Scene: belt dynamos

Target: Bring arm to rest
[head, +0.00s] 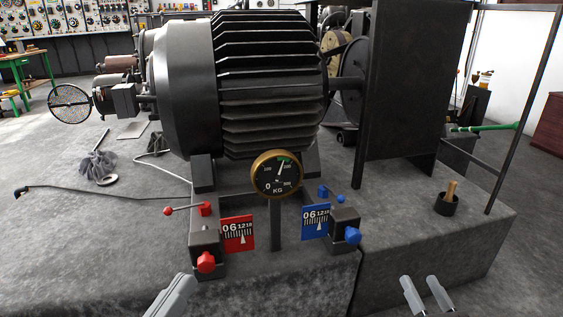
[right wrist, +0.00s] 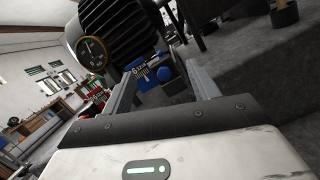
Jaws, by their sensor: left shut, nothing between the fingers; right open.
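My left gripper (head: 176,294) is at the bottom edge of the head view, left of centre. It is shut and empty, below the red knob (head: 206,262). My right gripper (head: 426,294) is at the bottom edge, right of centre. Its two fingers are apart with nothing between them, and they also show in the right wrist view (right wrist: 163,88). It is apart from the machine, to the right of and below the blue knob (head: 352,236). The ribbed dark motor (head: 268,80) stands on the bench behind both grippers.
A round KG gauge (head: 277,175) sits below the motor. A red scale (head: 238,234) and a blue scale (head: 315,220) flank it. A black cup with a wooden handle (head: 447,204) stands at right. A dark upright panel (head: 410,90) rises behind. The front right bench top is clear.

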